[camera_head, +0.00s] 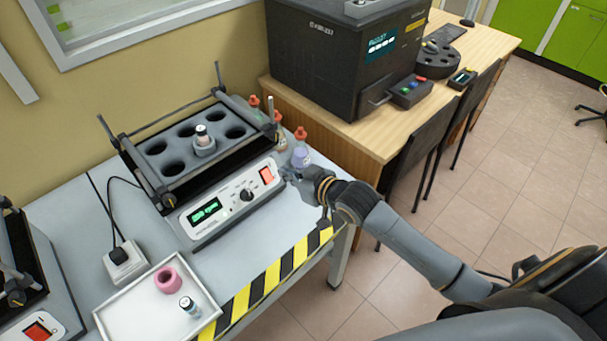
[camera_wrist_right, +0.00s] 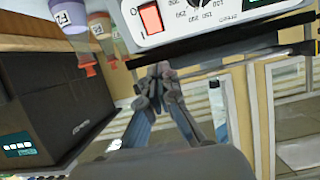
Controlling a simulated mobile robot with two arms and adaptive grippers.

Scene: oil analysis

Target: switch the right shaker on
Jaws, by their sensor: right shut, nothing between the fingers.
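The right shaker (camera_head: 185,185) stands on the grey bench, with a black tray frame on top holding one capped vial (camera_head: 202,135) in a cup. Its white front panel has a lit green display (camera_head: 205,212), a black knob (camera_head: 246,194) and a red rocker switch (camera_head: 266,174). The switch also shows in the wrist view (camera_wrist_right: 151,18). My right gripper (camera_head: 288,173) is shut and empty, just to the right of the switch. In the wrist view its fingertips (camera_wrist_right: 158,72) are below the switch and look apart from it. My left gripper is out of view.
Several red-capped bottles stand by the shaker's right end; one (camera_head: 301,151) is close to my gripper. A white tray (camera_head: 130,317) holds a pink ring and a vial. Part of another shaker (camera_head: 62,310) shows at left. A black machine (camera_head: 330,60) stands on the wooden table.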

